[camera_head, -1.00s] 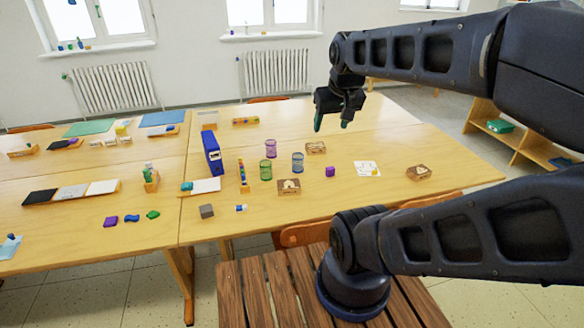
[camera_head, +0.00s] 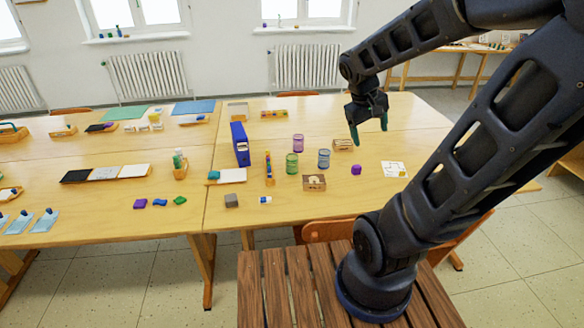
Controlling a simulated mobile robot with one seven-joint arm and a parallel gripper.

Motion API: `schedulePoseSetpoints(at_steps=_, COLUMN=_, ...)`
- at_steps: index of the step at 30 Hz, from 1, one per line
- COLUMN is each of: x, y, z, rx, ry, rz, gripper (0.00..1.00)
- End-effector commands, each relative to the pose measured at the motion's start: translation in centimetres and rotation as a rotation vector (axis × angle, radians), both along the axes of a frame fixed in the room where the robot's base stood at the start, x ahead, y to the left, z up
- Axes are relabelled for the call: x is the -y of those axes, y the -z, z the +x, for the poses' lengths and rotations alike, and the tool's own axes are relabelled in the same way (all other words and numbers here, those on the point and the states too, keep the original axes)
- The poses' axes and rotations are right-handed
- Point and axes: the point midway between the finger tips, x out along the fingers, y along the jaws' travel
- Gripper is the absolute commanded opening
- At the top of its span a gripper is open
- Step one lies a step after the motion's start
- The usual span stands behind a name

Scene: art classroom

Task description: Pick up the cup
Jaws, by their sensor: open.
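Three small cup-like cylinders stand on the right-hand table: a purple one (camera_head: 298,144), a green one (camera_head: 292,163) and a blue one (camera_head: 324,158). They stand close together, upright. I cannot tell which one the task means. My gripper (camera_head: 369,134) hangs above the table to the right of them, fingers pointing down. It is open and empty, apart from all three cups.
A wooden box (camera_head: 314,183) stands in front of the cups, another (camera_head: 343,144) behind the blue one. A purple block (camera_head: 356,169) and a white card (camera_head: 394,169) lie to the right. A tall blue binder (camera_head: 240,144) stands left. The table's far right is clear.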

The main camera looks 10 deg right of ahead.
Motion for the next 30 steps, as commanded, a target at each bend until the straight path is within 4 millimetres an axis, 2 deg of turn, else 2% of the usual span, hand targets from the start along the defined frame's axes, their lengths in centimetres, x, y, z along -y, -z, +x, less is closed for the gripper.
schedulePoseSetpoints(at_steps=16, x=2.9, y=5.6, z=7.2, rx=-0.281, ry=-0.255, rz=-0.453, gripper=0.77)
schedulePoseSetpoints(at_steps=24, x=2.9, y=8.1, z=11.4, rx=-0.375, ry=-0.414, rz=-0.693, gripper=0.77)
schedulePoseSetpoints(at_steps=30, x=2.0, y=10.0, z=14.8, rx=-0.423, ry=-0.547, rz=-0.872, gripper=0.77)
